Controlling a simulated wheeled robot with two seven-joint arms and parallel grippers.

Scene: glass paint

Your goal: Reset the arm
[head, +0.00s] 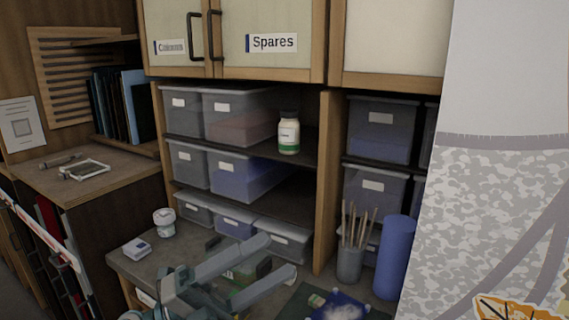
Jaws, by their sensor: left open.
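My left gripper (281,256) is in the lower middle of the head view, over the worktop. Its two long grey fingers point up and to the right and are spread apart. A green and dark item (245,272) shows between and behind the fingers. Parts of it are hidden, and I cannot tell whether a finger touches it. I see nothing clearly held. My right gripper is not in view.
The worktop (128,262) carries a white jar (164,222), a small white box (137,248), a brush pot (349,263) and a blue roll (394,257). Shelves behind hold grey bins (240,115) and a green-labelled bottle (289,133). A pale patterned panel (500,190) stands at right.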

